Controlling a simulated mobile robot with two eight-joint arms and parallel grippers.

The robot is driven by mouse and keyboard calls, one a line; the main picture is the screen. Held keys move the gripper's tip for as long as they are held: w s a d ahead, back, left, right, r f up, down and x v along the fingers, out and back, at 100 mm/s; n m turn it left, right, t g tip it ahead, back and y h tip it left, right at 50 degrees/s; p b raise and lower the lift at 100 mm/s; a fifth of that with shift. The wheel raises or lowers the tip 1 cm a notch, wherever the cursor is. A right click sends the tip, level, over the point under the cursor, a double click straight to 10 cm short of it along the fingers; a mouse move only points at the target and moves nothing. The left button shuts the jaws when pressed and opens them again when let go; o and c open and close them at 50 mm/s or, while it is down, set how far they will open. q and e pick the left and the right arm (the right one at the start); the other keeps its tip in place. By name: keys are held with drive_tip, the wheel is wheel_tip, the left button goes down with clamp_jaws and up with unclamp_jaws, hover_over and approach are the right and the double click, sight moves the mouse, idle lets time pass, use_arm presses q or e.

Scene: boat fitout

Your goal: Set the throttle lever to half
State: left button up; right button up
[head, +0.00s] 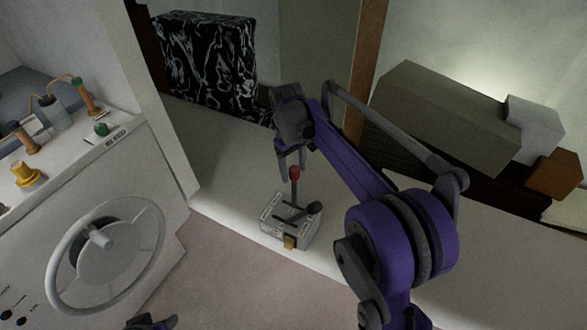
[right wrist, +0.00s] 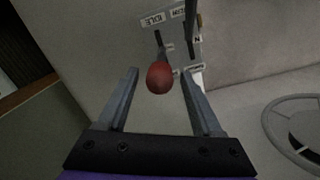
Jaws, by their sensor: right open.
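The throttle box (head: 277,226) is a small grey unit on the pale ledge, with labels on top. Its lever with a red knob (head: 294,173) stands roughly upright; a second lever has a black knob (head: 315,208). My right gripper (head: 291,164) is open and points down at the red knob. In the right wrist view the red knob (right wrist: 160,77) is between the open fingertips, with a gap on each side. An "IDLE" label (right wrist: 153,20) shows beyond it; the lever's exact setting cannot be told. Part of my left gripper (head: 152,322) shows at the bottom edge, its jaws unclear.
A white console (head: 165,185) with a grey steering wheel (head: 72,290) stands at left, with several small fittings on top. A black-and-white marbled block (head: 205,65) stands behind. A wooden post (head: 368,45) and a large grey-green box (head: 440,115) are behind my right arm.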

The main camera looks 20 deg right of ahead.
drive_tip(key=r, duration=1)
drive_tip(key=shift+w+a+r+p, duration=0.2)
drive_tip(key=shift+w+a+p, duration=0.1)
drive_tip(key=shift+p, duration=0.1)
drive_tip(key=shift+r, duration=0.1)
drive_tip(key=s+a+f+m+t, duration=0.1)
drive_tip(key=s+f, duration=0.3)
drive_tip(key=s, duration=0.5)
drive_tip(key=s+a+f+m+t, duration=0.1)
drive_tip(key=s+a+f+t, duration=0.1)
drive_tip(key=s+f, duration=0.3)
drive_tip(key=s+a+f+m+t, duration=0.1)
drive_tip(key=s+f+t, duration=0.2)
drive_tip(key=s, duration=0.9)
drive_tip(key=shift+s+a+f+m+y, duration=0.2)
drive_tip(key=shift+s+f+m+y, duration=0.15)
drive_tip(key=shift+f, duration=0.45)
